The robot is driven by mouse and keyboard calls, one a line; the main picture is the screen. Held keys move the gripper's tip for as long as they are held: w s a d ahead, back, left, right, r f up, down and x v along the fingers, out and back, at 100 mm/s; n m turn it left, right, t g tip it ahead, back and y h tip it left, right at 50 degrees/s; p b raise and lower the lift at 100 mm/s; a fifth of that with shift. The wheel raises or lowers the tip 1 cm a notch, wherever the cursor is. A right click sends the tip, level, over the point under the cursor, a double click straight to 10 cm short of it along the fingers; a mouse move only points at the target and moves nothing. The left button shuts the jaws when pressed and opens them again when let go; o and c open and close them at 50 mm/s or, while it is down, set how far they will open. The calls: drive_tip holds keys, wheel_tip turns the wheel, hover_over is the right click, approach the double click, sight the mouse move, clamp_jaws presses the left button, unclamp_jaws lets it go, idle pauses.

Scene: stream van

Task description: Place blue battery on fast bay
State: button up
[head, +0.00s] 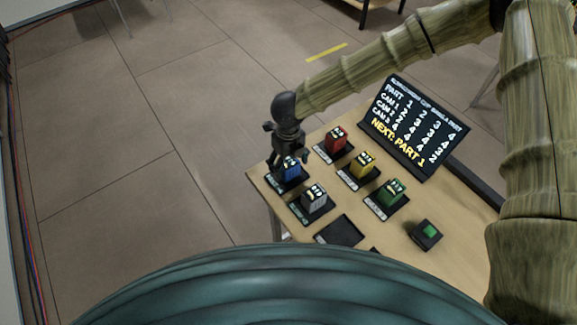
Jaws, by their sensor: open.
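The blue battery (290,173) stands in a dark labelled bay (275,183) at the far left corner of the wooden table. My gripper (291,154) is open, directly above and around the top of the blue battery, with its fingers partly covering it. Whether the fingers touch it I cannot tell. An empty black bay (340,233) lies near the table's front edge. The bay labels are too small to read, so I cannot tell which is the fast bay.
Red (336,139), yellow (362,164), green (391,193) and grey (314,198) batteries stand in neighbouring bays. A black box with a green button (427,234) is at the right. A sign (411,124) reading "NEXT: PART 1" stands at the back.

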sight(289, 162)
wheel_tip(289, 162, up, 10)
drive_tip(key=shift+b, duration=1)
